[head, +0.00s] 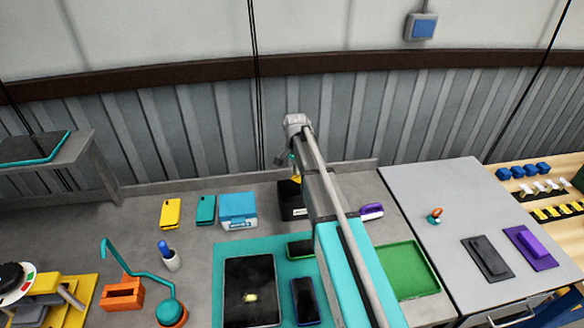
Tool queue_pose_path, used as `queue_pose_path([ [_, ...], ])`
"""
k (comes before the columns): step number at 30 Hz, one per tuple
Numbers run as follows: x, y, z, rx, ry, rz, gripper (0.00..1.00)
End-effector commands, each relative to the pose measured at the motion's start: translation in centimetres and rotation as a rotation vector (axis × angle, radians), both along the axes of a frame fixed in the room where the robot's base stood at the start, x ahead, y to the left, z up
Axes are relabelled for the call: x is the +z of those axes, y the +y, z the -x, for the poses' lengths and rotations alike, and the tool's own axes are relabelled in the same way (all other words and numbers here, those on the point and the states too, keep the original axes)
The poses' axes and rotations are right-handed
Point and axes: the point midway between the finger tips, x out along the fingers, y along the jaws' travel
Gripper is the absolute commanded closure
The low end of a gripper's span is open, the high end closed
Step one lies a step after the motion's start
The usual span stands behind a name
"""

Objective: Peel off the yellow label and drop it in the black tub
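The black tub (291,212) stands at the back of the bench with a small white tag on its front. My gripper (294,172) is small in view, above the tub, and partly hidden by my arm. A small yellow piece (296,179), possibly the label, shows right at the fingertips over the tub opening. I cannot make out the finger gap or whether the piece is gripped. A dark tablet (250,275) lies on the teal mat (225,258), with a small pale yellow patch (250,297) that may be a label or a reflection.
A blue box (238,209) stands left of the tub, with a teal phone (205,210) and yellow phone (170,212) beyond. A purple-handled item (371,211) and green tray (408,270) lie right of my arm.

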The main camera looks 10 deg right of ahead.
Motion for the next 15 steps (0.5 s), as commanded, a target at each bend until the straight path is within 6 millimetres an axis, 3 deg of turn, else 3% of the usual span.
queue_pose_path([
  [15, -0.55, 0.67, 0.01, 0.010, 0.000, 0.000, 1.00],
])
